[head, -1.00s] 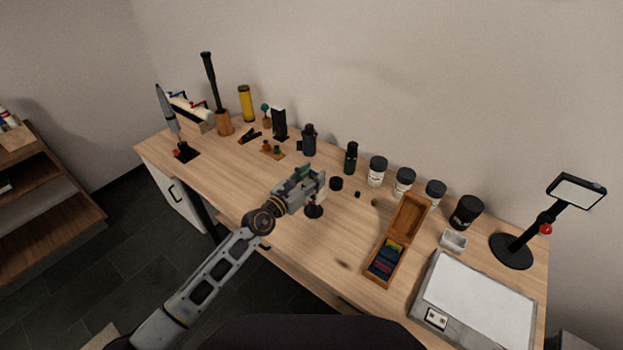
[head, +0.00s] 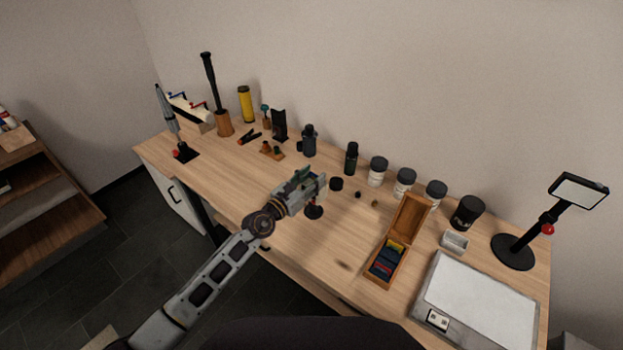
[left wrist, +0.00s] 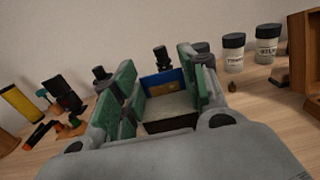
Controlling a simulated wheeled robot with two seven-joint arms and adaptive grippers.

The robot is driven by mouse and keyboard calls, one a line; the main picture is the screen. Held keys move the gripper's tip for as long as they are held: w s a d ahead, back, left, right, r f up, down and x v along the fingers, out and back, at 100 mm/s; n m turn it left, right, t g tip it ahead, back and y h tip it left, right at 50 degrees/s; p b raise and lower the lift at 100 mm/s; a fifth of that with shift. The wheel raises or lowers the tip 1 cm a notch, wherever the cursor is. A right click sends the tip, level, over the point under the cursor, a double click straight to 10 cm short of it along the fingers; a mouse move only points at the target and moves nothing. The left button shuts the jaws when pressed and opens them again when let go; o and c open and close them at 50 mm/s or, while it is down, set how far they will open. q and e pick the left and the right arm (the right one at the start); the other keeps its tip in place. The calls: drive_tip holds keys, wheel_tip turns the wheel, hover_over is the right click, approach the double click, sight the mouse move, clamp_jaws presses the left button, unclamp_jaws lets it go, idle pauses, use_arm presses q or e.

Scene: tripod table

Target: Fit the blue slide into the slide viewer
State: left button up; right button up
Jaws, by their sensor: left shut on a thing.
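My left gripper (head: 312,186) is over the front middle of the table. In the left wrist view its green-padded fingers (left wrist: 160,88) are shut on the blue slide (left wrist: 152,79), a thin blue frame with a brownish window, held across between the pads. A pale surface with a dark near edge shows between the fingers below the slide. A small black round-based stand (head: 314,212) is right under the gripper. It may belong to the slide viewer, but the gripper hides what it carries, and I cannot tell whether the slide touches it. My right gripper is not in view.
An open wooden slide box (head: 410,218) holding coloured slides stands to the right. A light pad (head: 480,300) and a black stand with a white rectangular head (head: 578,190) are further right. Jars and bottles line the back. Bare wood lies left of the gripper.

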use_arm(q)
drive_tip(key=shift+f, duration=0.1)
drive_tip(key=shift+o, duration=1.4)
drive_tip(key=o, duration=0.4)
drive_tip(key=shift+f, duration=0.1)
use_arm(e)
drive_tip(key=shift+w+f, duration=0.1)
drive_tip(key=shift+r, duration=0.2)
